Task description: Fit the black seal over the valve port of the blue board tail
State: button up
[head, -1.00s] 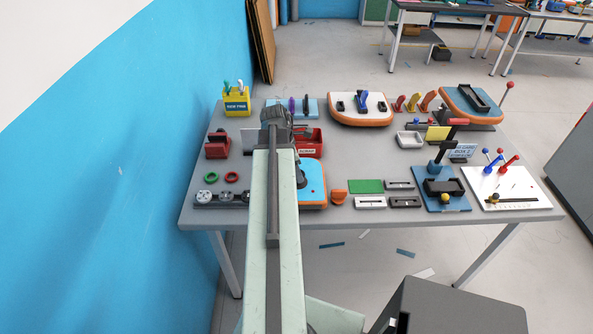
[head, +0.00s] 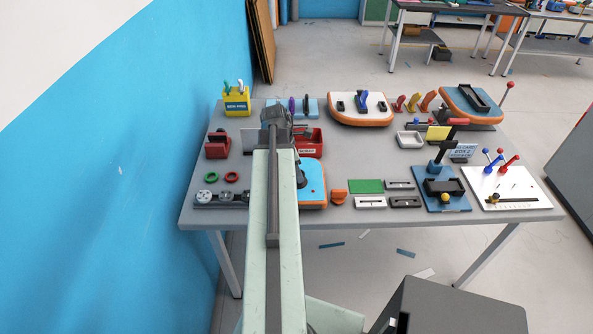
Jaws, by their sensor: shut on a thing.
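The blue board tail (head: 314,184), with an orange edge, lies on the table just right of my arm, which covers its left part. A dark piece (head: 301,177) shows at its left side; I cannot tell whether it is the valve port or part of my gripper. The dark end of my arm (head: 276,116) is over the table, left of and behind the board tail. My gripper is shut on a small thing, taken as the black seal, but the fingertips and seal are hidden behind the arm. I cannot see whether the seal touches the port.
A green ring (head: 211,177) and a red ring (head: 231,177) lie left of my arm, behind a dark rail (head: 219,198) with round fittings. A red bin (head: 311,146) stands behind the board tail. An orange piece (head: 339,197) and a green pad (head: 366,186) lie to the right.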

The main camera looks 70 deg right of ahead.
jog(key=shift+f+b, duration=1.3)
jog(key=shift+f, duration=0.05)
jog(key=o, duration=1.4)
jog(key=shift+r, duration=0.1)
jog(key=p+v, duration=0.7)
jog(key=v, duration=0.1)
jog(key=shift+p, duration=0.35)
jog(key=shift+s, duration=0.1)
